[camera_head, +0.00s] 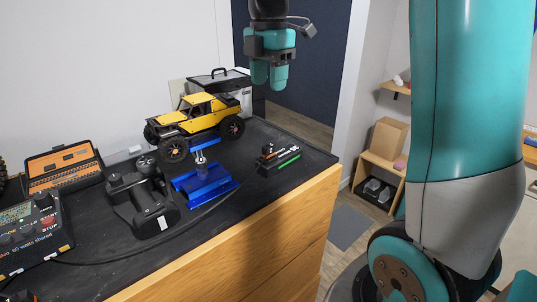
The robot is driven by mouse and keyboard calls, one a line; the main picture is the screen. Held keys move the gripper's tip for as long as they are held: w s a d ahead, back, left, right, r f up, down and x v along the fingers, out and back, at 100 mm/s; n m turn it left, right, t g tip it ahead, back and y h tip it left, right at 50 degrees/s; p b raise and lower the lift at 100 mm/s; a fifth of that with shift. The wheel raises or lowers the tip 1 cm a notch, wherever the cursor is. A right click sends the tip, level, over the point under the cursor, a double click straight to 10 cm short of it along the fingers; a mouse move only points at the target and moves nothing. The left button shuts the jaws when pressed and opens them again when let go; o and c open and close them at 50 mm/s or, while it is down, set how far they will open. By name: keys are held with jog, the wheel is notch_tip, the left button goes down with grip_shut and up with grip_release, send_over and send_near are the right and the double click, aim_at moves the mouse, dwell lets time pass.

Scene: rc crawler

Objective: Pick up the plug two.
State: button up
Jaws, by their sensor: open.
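A black battery-like block (279,163) with a green stripe lies near the right end of the dark tabletop. Small orange and black parts (268,150) sit on top of it and look like leads or plugs. They are too small for me to tell which one is plug two. My gripper (269,87) has teal fingers and hangs high above the tabletop's far right corner, apart from the block and pointing down. It is open, and no object shows in it.
A yellow RC crawler (196,124) sits on a blue stand (205,184). A black transmitter (141,197), a charger (34,232), an orange tool case (65,168) and a black-lidded case (221,86) share the tabletop (240,215). A cable runs along its front.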

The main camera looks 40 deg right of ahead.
jog(key=p, duration=0.2)
send_near(270, 145)
jog(key=f, duration=0.5)
jog(key=shift+s+a+f, duration=0.1)
jog(key=shift+s+a, duration=0.05)
jog(key=shift+a, duration=0.05)
jog(key=f+p, duration=0.2)
jog(key=f, duration=0.3)
jog(key=shift+d, duration=0.2)
grip_shut()
